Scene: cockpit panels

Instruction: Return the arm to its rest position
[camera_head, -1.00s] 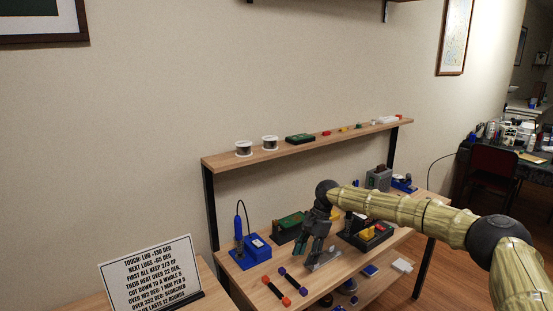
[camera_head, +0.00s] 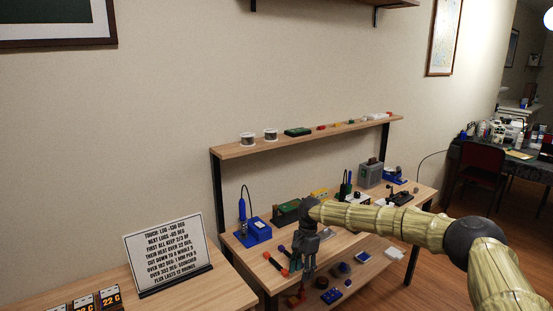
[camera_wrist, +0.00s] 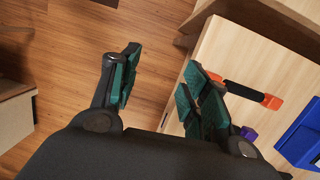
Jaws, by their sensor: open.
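My gripper (camera_head: 308,262) hangs at the front edge of the wooden workbench (camera_head: 240,243) in the head view, pointing down. In the wrist view my gripper (camera_wrist: 158,88) shows its green-lined fingers spread apart with nothing between them. The floor and the bench edge lie beyond the fingers. My arm reaches in from the right of the head view, bent at the dark elbow joint.
An orange-ended tool (camera_head: 276,264) lies near my fingers; it also shows in the wrist view (camera_wrist: 249,93). A blue soldering station (camera_head: 256,230) stands behind it. A lower shelf (camera_head: 372,262) holds small parts. A sign (camera_head: 168,250) stands at left.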

